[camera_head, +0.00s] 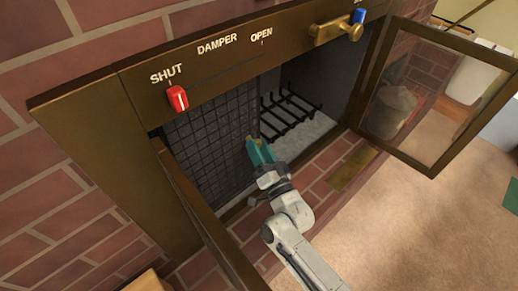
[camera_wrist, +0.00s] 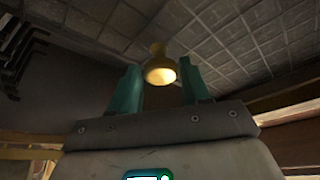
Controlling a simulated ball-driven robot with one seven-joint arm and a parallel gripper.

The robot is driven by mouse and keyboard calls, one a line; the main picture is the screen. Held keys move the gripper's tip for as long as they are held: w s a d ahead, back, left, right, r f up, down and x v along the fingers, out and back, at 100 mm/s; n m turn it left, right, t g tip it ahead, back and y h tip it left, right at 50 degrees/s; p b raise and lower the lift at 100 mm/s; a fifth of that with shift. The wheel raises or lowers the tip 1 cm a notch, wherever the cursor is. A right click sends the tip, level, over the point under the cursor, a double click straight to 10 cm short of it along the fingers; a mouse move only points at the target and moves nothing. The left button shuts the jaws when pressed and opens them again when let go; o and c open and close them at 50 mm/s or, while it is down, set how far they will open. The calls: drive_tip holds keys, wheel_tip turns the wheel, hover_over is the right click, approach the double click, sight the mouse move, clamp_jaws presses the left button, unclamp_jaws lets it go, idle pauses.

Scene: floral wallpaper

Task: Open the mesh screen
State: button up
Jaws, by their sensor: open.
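The mesh screen (camera_head: 205,150) is a dark grid that covers the left part of the fireplace opening. The right part of the opening is uncovered. In the wrist view the screen's grid (camera_wrist: 245,45) fills the upper right. A brass knob (camera_wrist: 160,66) shows between my teal fingertips. My gripper (camera_head: 258,150) is at the right edge of the screen in the head view. In the wrist view my gripper (camera_wrist: 160,78) is open, its two fingers on either side of the knob. I cannot tell whether either finger touches the knob.
A black grate (camera_head: 290,113) stands inside the opening on the right. A glass door (camera_head: 432,100) stands swung open at the right, another framed door (camera_head: 205,215) at the left. A red damper slider (camera_head: 177,98) sits by SHUT. A brick hearth (camera_head: 325,170) lies in front.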

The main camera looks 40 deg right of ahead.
drive_tip(key=v, duration=1)
drive_tip(key=shift+s+a, duration=0.15)
drive_tip(key=shift+s, duration=0.15)
drive_tip(key=shift+f, duration=0.1)
idle(0.4)
